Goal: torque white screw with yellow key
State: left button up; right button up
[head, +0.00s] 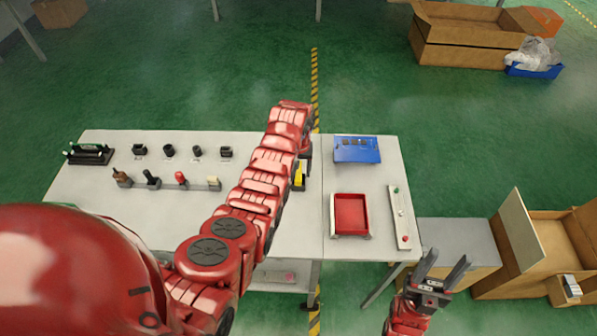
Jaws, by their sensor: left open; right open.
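A yellow piece (299,176), likely the yellow key, shows on the table beside my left arm; the arm hides part of it. My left gripper (305,163) points down right by it, mostly hidden behind the red arm, and I cannot see whether they touch. A pale strip (394,202) on the right of the table carries a green knob (396,189), a small pale spot (401,212) that may be the white screw, and a red knob (404,238). My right gripper (441,273) is open and empty, off the table's front right corner.
A blue sloped panel (357,150) and a red tray (350,196) stand left of the strip. Several dark holders and coloured handles stand on the left of the table (95,193). Cardboard boxes (545,240) are at the right. The table between tray and panel is clear.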

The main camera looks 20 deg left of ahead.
pick_arm(q)
jog(key=shift+f, duration=0.35)
grip_shut()
jog(key=shift+r, duration=0.1)
dwell(0.3)
